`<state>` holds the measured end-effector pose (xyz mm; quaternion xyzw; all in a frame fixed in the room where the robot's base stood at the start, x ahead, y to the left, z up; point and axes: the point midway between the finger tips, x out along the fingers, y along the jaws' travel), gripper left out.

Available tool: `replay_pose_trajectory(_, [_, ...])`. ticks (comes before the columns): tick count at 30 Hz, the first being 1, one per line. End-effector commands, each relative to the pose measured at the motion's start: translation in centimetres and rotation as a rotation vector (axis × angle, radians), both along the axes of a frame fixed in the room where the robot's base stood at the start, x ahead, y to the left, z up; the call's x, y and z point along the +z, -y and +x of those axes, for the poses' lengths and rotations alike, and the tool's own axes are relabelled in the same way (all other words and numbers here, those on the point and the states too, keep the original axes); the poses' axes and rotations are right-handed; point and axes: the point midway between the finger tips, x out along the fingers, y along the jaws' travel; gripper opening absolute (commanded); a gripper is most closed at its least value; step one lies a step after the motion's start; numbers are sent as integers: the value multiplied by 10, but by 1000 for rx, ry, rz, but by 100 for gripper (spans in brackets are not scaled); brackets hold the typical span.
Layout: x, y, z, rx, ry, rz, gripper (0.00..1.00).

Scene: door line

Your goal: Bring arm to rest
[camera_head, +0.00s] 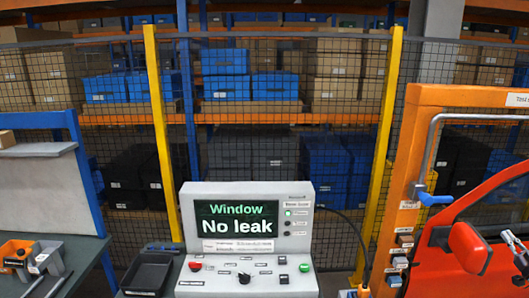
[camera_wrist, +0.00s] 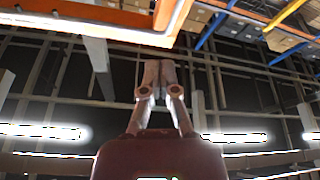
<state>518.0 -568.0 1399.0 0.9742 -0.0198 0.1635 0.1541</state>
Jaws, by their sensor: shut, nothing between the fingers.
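My gripper (camera_wrist: 159,66) shows in the wrist view with its two fingers together, shut and empty. It points up toward the ceiling beams and touches nothing that I can see.
A grey test console (camera_head: 246,245) reads "Window No leak". A black tray (camera_head: 147,274) stands left of it, and a workbench (camera_head: 85,262) with bins is farther left. An orange frame (camera_head: 419,150) and red car door (camera_head: 445,262) are at right. A mesh fence (camera_head: 345,130) closes off the shelves.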

Motion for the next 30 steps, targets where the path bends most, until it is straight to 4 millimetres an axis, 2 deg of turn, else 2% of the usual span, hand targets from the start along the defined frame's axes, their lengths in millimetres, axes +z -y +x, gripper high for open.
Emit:
replay_pose_trajectory(11, [-3, -17, 32, -72, 25, 24, 0])
replay_pose_trajectory(19, [-11, -29, 61, -185, 37, 67, 0])
replay_pose_trajectory(26, [-32, -51, 96, -344, 7, 151, 0])
replay_pose_trajectory(30, [-53, -69, 115, -434, -46, 211, 0])
